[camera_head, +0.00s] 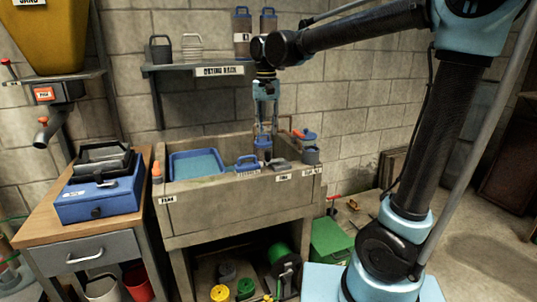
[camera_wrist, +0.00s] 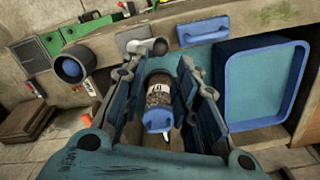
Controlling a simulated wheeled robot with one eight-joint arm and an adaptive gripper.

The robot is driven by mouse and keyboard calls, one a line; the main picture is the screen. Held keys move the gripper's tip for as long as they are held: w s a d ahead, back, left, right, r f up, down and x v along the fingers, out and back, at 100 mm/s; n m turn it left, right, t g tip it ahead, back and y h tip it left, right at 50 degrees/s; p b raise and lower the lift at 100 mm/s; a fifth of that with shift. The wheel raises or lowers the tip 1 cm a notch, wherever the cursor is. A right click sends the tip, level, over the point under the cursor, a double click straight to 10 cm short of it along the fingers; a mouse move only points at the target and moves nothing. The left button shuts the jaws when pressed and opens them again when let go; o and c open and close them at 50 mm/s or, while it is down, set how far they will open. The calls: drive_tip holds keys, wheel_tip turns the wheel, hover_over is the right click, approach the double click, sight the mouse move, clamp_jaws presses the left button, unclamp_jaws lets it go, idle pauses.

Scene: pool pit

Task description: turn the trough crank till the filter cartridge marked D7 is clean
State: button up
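My gripper (camera_head: 265,125) points down over the stone trough (camera_head: 215,197). In the wrist view my gripper (camera_wrist: 160,75) has its fingers spread, with gaps beside a filter cartridge (camera_wrist: 158,90) between them. The cartridge has a dark, dirty-looking body, a blue end and a pale label too small to read surely. It also shows in the head view (camera_head: 262,150), upright below my gripper. A grey bar with a rounded knob (camera_wrist: 159,46) lies just beyond the cartridge; I cannot tell whether it is the crank.
A blue water tray (camera_head: 197,165) fills the trough's left part. A drying rack shelf (camera_head: 197,67) holds cartridges above. A blue box (camera_head: 97,200) stands on the left bench.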

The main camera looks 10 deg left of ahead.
sight(268, 161)
wheel_tip(268, 161, down, 10)
drive_tip(key=shift+d+f, duration=0.1)
drive_tip(key=shift+f, duration=0.1)
idle(0.4)
clamp_jaws()
